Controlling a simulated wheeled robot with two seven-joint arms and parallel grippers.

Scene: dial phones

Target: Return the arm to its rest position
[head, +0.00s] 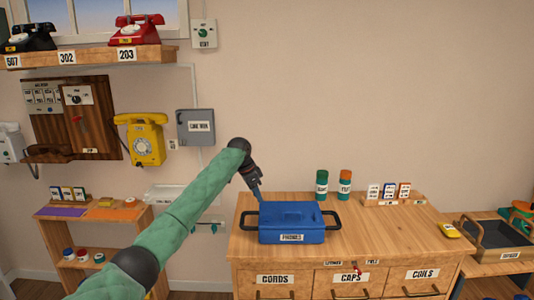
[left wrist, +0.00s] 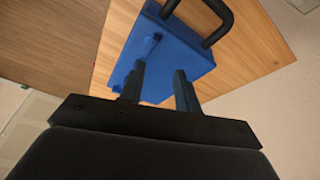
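My left arm reaches in from the lower left in the head view. Its gripper (head: 257,192) points down at the back left of the blue box labelled PHONES (head: 291,225), which sits closed on the wooden cabinet. In the left wrist view the two dark fingers of the gripper (left wrist: 158,88) stand apart, with the blue box (left wrist: 190,60) beyond them. Nothing is visibly held between them. I cannot tell whether the fingertips touch the box. My right gripper is not in view.
The cabinet top (head: 400,235) holds a green bottle (head: 322,184), an orange-capped bottle (head: 345,184) and a card rack (head: 389,193). A yellow wall phone (head: 146,142) and grey box (head: 196,127) are behind my arm. A small shelf (head: 135,215) stands at left.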

